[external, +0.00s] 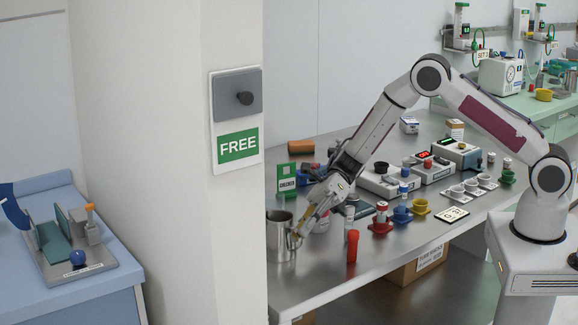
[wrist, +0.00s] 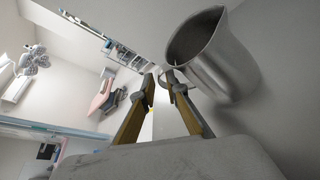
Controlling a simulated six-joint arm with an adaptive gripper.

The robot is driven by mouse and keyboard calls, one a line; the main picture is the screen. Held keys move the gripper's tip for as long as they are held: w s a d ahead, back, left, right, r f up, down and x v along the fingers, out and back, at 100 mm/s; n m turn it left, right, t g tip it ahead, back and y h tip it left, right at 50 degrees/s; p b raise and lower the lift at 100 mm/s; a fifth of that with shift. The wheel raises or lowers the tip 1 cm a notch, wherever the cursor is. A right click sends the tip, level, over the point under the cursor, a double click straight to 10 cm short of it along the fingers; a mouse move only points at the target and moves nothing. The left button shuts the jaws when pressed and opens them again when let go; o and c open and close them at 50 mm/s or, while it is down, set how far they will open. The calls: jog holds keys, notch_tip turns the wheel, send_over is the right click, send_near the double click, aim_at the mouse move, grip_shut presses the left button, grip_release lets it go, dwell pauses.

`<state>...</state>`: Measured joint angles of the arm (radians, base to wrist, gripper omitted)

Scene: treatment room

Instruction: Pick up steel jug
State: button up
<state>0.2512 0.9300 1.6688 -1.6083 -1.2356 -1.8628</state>
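The steel jug (external: 279,240) stands upright on the metal bench at its near left end. In the wrist view the jug (wrist: 222,62) fills the upper right, with its open mouth showing and a thin handle on the side facing my fingers. My gripper (external: 298,234) reaches down at the jug's right side. In the wrist view my gripper (wrist: 160,77) has its two fingertips a small gap apart, with no jug wall between them. The right fingertip overlaps the handle in the picture; I cannot tell whether they touch.
A red holder (external: 380,224), a blue cup (external: 402,214) and a yellow cup (external: 420,207) stand further right. A green sign (external: 286,181) stands behind the jug. A wall column (external: 235,240) is just left.

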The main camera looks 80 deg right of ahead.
jog(key=shift+x, duration=0.9)
grip_shut()
jog(key=shift+r, duration=0.25)
jog(key=shift+r, duration=4.65)
jog(key=shift+r, duration=0.1)
jog(key=shift+a, duration=0.1)
